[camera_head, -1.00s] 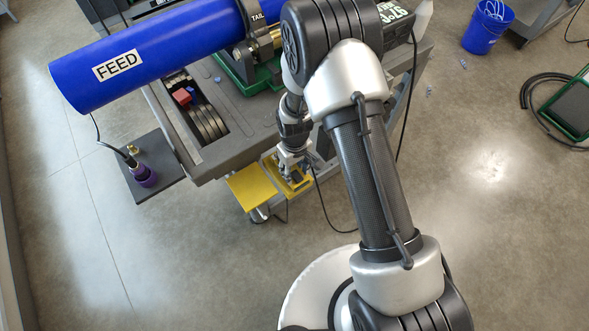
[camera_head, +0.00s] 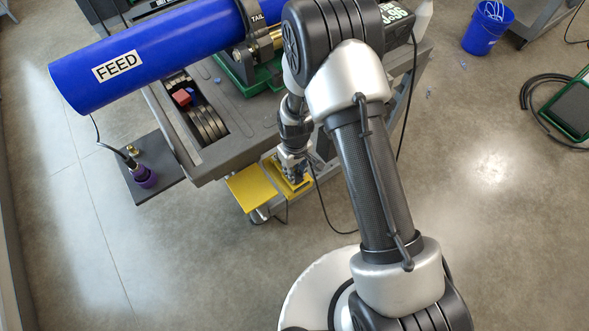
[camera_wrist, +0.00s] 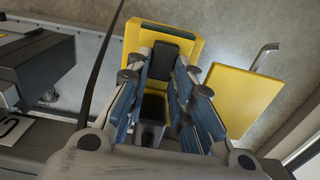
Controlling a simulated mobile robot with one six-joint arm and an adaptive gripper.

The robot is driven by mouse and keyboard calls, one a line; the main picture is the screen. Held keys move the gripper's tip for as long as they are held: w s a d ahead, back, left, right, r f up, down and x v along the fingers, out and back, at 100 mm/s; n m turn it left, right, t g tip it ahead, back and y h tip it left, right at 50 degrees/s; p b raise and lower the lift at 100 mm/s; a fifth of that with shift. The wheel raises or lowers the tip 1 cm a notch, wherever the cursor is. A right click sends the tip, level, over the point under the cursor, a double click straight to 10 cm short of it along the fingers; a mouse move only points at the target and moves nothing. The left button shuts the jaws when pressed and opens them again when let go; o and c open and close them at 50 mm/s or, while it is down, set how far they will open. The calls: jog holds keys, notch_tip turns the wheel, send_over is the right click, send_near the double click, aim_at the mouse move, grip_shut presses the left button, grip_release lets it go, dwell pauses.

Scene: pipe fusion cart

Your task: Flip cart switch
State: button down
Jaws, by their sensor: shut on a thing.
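The cart switch is a yellow box (camera_head: 306,184) low on the cart's near side. In the wrist view, the yellow box (camera_wrist: 163,30) has a dark recess with a black switch part (camera_wrist: 172,58) in it. My gripper (camera_head: 294,177) points down at the box and covers most of it in the head view. In the wrist view, my gripper's (camera_wrist: 168,95) blue-padded fingers stand on either side of the black part and close on it. The exact contact and the switch position are partly hidden by the fingers.
A yellow plate (camera_head: 251,188) is beside the box. A blue FEED pipe (camera_head: 150,52) lies across the cart (camera_head: 215,165). A dark side shelf (camera_head: 160,185) holds a purple-based tool (camera_head: 145,177). A black cable hangs near my gripper. Open floor lies in front.

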aim_at(299, 179)
jog(key=b, duration=0.3)
jog(key=shift+f+t+b, duration=0.25)
jog(key=shift+t+b, duration=0.1)
jog(key=shift+t, duration=0.05)
jog(key=shift+s+y+b, duration=0.1)
jog(key=shift+y+b, duration=0.2)
jog(key=shift+b, duration=0.25)
jog(key=shift+s+d+r+b, duration=0.1)
jog(key=shift+r+b, duration=0.15)
jog(key=shift+b, duration=0.4)
jog(key=c, duration=1.4)
grip_release()
jog(key=shift+r, duration=0.1)
notch_tip(299, 179, up, 12)
jog(key=s+d, duration=0.1)
jog(key=shift+s, duration=0.3)
